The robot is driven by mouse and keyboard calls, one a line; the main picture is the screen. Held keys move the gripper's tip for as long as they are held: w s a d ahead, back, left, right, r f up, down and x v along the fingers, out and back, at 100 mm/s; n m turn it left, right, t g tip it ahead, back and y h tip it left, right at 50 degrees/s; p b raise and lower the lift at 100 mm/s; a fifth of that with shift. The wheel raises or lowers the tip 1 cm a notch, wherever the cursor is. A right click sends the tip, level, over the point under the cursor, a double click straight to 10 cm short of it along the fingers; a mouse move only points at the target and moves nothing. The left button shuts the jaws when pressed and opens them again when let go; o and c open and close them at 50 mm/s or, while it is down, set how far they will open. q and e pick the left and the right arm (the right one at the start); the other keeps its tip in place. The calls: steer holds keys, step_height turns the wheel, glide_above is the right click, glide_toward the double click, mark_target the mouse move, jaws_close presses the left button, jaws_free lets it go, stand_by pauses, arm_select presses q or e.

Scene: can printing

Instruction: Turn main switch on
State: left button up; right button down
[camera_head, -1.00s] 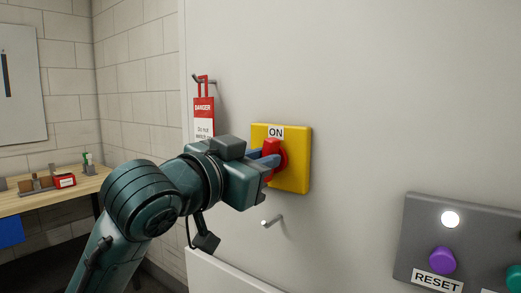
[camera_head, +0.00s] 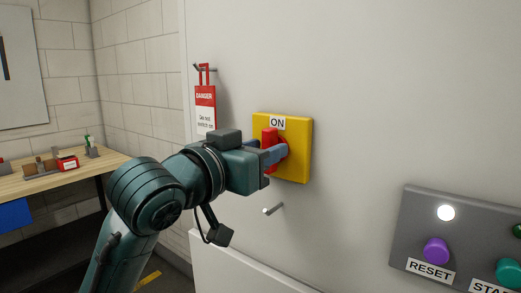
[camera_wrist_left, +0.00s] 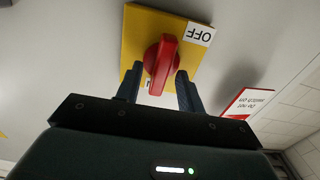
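The main switch is a red rotary handle (camera_head: 270,138) on a yellow plate (camera_head: 297,160) on the pale wall panel. The ON label (camera_head: 277,122) is at the plate's top, and the handle stands roughly upright towards it. The OFF label (camera_wrist_left: 199,34) shows upside down in the left wrist view. My left gripper (camera_head: 268,154) is at the switch. In the left wrist view, its fingers (camera_wrist_left: 159,88) stand open on either side of the red handle (camera_wrist_left: 161,62), with small gaps visible. My right gripper is not in view.
A danger tag (camera_head: 205,105) hangs from a hook left of the switch. A metal peg (camera_head: 272,209) sticks out below the plate. A grey control box (camera_head: 415,225) with a purple RESET button (camera_head: 436,250) is at lower right. A wooden workbench (camera_head: 50,181) stands at left.

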arm_select(q)
steer(key=b+v, duration=0.3)
steer(key=v, duration=1)
steer(key=shift+b, duration=0.4)
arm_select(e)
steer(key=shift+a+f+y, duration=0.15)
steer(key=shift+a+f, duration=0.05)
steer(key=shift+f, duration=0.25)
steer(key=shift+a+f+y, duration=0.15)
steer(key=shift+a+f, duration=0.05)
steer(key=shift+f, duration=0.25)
